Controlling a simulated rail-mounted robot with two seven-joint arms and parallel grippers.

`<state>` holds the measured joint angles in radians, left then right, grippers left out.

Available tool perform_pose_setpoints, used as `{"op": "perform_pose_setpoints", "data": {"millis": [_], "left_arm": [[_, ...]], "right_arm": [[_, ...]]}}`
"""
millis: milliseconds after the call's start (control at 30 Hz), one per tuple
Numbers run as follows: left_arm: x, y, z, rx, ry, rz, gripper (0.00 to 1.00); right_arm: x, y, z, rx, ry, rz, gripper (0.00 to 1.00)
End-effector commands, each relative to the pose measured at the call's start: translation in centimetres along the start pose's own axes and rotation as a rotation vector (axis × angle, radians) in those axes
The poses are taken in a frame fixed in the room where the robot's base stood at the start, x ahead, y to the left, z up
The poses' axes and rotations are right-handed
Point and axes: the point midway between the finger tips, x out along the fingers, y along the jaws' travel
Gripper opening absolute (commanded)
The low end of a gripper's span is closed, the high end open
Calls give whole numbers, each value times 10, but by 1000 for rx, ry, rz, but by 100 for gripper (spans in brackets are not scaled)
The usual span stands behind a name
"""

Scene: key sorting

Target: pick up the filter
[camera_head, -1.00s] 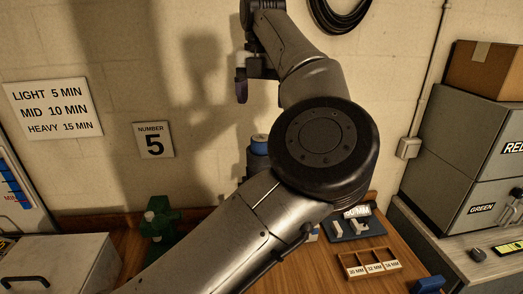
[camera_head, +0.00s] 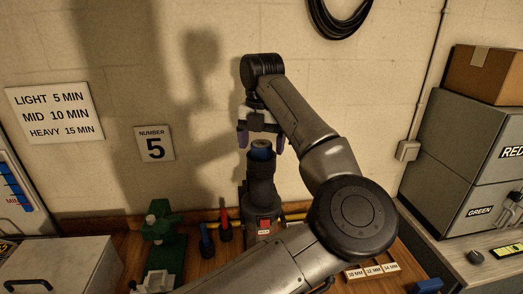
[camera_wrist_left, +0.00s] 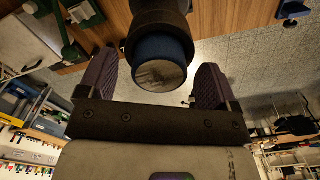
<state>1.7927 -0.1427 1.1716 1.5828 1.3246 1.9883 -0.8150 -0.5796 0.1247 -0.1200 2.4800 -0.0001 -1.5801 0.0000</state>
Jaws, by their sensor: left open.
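A short blue cylinder with a flat grey-brown top (camera_head: 261,149), which looks like the filter, stands upright in the top of a dark grey housing (camera_head: 261,190) on the bench. My left gripper (camera_head: 261,141) points down just above it, its two purple fingers spread to either side. In the left wrist view the blue cylinder (camera_wrist_left: 158,50) shows between the fingers, towards their tips, with a gap at each side. Nothing is held. My right gripper is in neither view. My left arm hides part of the bench.
A green device (camera_head: 160,222) stands left of the housing, with blue and red upright items (camera_head: 225,224) between. A labelled wooden tray (camera_head: 371,270) lies at right. The wall is close behind; grey cabinets (camera_head: 463,160) stand at far right.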

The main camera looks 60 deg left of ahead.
Motion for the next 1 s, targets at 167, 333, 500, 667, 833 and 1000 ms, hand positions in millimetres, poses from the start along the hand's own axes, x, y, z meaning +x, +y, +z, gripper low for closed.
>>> {"op": "perform_pose_setpoints", "data": {"millis": [167,333,500,667,833,1000], "left_arm": [[5,0,0,0,-1,0,84],[5,0,0,0,-1,0,83],[5,0,0,0,-1,0,66],[5,0,0,-1,0,0,51],[4,0,0,-1,0,0,35],[4,0,0,-1,-1,0,31]], "right_arm": [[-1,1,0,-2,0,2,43],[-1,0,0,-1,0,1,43],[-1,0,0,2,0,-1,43],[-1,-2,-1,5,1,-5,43],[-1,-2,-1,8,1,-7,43],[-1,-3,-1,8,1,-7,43]]}}
